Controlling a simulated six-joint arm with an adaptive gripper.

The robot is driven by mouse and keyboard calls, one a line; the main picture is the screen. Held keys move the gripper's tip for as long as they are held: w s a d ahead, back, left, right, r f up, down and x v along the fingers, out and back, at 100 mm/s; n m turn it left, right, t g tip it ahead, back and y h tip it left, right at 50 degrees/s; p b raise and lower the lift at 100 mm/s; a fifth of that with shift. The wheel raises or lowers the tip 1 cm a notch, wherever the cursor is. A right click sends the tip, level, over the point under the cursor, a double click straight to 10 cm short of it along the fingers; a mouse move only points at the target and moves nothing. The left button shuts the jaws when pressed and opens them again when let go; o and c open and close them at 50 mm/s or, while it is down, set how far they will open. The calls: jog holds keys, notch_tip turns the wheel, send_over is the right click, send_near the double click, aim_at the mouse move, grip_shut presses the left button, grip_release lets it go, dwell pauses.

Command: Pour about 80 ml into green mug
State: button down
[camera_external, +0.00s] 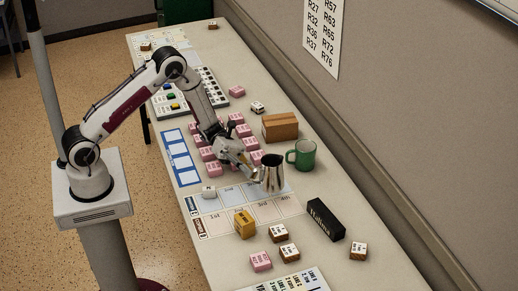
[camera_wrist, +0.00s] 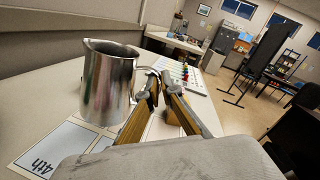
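The green mug (camera_external: 301,154) stands upright on the table, its handle toward the left. A shiny metal pitcher (camera_external: 272,172) is upright in front of and left of the mug, apart from it. The pitcher fills the left of the wrist view (camera_wrist: 108,85), its handle toward my fingers. My gripper (camera_external: 250,172) is left of the pitcher, its fingertips drawn together at the handle (camera_wrist: 157,80); it looks shut on that handle. The inside of the pitcher and its liquid level are hidden. The mug is not visible in the wrist view.
A cardboard box (camera_external: 280,127) sits behind the mug. A black box (camera_external: 325,219), a yellow block (camera_external: 244,224) and several small blocks lie in front. Pink blocks (camera_external: 207,153) lie left of my gripper. A wall runs along the table's right side.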

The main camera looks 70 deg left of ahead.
aim_at(274, 163)
jog(key=w+f+n+t, duration=0.1)
jog(key=w+f+n+t+y, duration=0.1)
jog(key=w+t, duration=0.1)
jog(key=w+f+n+t, duration=0.1)
jog(key=f+t, duration=0.1)
jog(key=shift+w+a+n+y, duration=0.3)
jog(key=shift+w+y, duration=0.05)
jog(key=shift+y, duration=0.05)
jog(key=shift+w+a+f+n+t+y, duration=0.2)
jog(key=shift+w+a+n+t, duration=0.1)
jog(key=shift+w+t, duration=0.15)
jog(key=shift+w+a+f+n+t+y, duration=0.2)
jog(key=shift+w+a+n+t, duration=0.1)
jog(key=shift+w+t, duration=0.15)
jog(key=shift+w+r, duration=0.1)
jog(key=shift+r, duration=0.05)
jog(key=shift+w+a+r+n, duration=0.4)
jog(key=shift+w+r+n, duration=0.15)
jog(key=shift+r+n, duration=0.3)
jog(key=shift+w+a+r+n, duration=0.45)
jog(key=shift+w+r+n, duration=0.25)
jog(key=shift+n, duration=0.35)
jog(key=w+a+r+n, duration=0.4)
jog(key=w+r+n, duration=0.2)
jog(key=r+n, duration=0.1)
jog(key=shift+w+r+n+g, duration=0.25)
jog(key=shift+r+n+g, duration=0.1)
jog(key=shift+n, duration=0.25)
